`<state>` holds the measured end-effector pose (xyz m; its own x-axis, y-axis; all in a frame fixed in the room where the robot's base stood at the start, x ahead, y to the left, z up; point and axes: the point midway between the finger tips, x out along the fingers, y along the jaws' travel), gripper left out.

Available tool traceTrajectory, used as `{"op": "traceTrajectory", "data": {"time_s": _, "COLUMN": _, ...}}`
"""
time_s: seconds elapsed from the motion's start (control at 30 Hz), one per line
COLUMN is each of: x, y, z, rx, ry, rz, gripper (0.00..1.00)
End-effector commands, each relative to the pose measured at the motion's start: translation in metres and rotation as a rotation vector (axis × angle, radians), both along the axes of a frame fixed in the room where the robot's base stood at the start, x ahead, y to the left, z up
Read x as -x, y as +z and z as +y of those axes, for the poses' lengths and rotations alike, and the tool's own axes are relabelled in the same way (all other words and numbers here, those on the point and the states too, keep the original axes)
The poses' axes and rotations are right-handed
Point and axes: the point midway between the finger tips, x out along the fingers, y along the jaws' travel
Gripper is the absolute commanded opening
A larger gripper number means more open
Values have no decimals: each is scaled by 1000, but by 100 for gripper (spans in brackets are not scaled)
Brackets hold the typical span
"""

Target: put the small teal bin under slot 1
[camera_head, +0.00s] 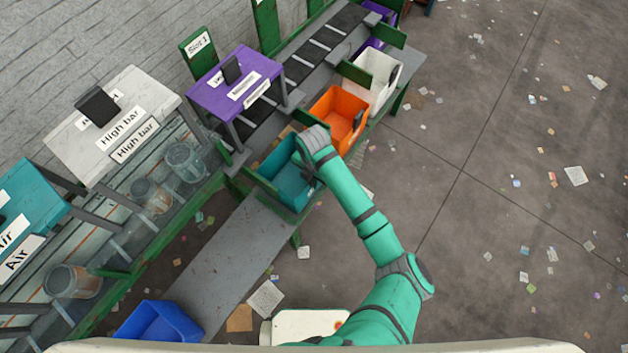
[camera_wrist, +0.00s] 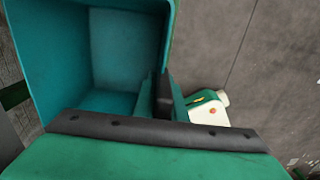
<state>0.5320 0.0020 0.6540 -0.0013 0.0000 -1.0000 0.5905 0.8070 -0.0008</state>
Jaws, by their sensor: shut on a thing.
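The small teal bin (camera_head: 287,184) is open-topped and looks empty, beside the belt near the middle of the head view. It fills the upper left of the wrist view (camera_wrist: 125,48). My gripper (camera_head: 308,168) is shut on the bin's right-hand wall; the dark finger shows against that wall in the wrist view (camera_wrist: 165,92). The bin sits within or just above the green-edged side shelf; I cannot tell whether it touches it. The green Slot 1 sign (camera_head: 198,46) stands behind the belt, up and left of the bin, near the purple gate.
An orange bin (camera_head: 338,112) and a white bin (camera_head: 374,80) stand farther along the shelf. A grey shelf stretch (camera_head: 226,262) lies clear toward a blue bin (camera_head: 160,322). Purple (camera_head: 237,84), white (camera_head: 112,125) and teal (camera_head: 28,215) gates span the belt. Paper scraps litter the floor.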

Motion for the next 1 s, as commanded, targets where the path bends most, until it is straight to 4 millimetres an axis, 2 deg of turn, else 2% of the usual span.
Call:
{"op": "traceTrajectory", "data": {"time_s": 0.33, "x": 0, "y": -3, "z": 2, "rx": 0, "ry": 4, "rz": -1, "gripper": 0}}
{"op": "traceTrajectory", "data": {"time_s": 0.37, "x": 0, "y": -3, "z": 2, "rx": 0, "ry": 4, "rz": -1, "gripper": 13}}
{"op": "traceTrajectory", "data": {"time_s": 0.43, "x": 0, "y": -3, "z": 2, "rx": 0, "ry": 4, "rz": -1, "gripper": 29}}
{"op": "traceTrajectory", "data": {"time_s": 0.77, "x": 0, "y": -2, "z": 2, "rx": 0, "ry": 5, "rz": -1, "gripper": 29}}
{"op": "traceTrajectory", "data": {"time_s": 0.87, "x": -1, "y": 5, "z": 2, "rx": 0, "ry": 5, "rz": -2, "gripper": 29}}
{"op": "traceTrajectory", "data": {"time_s": 1.0, "x": -1, "y": 26, "z": 1, "rx": 0, "ry": 6, "rz": -4, "gripper": 29}}
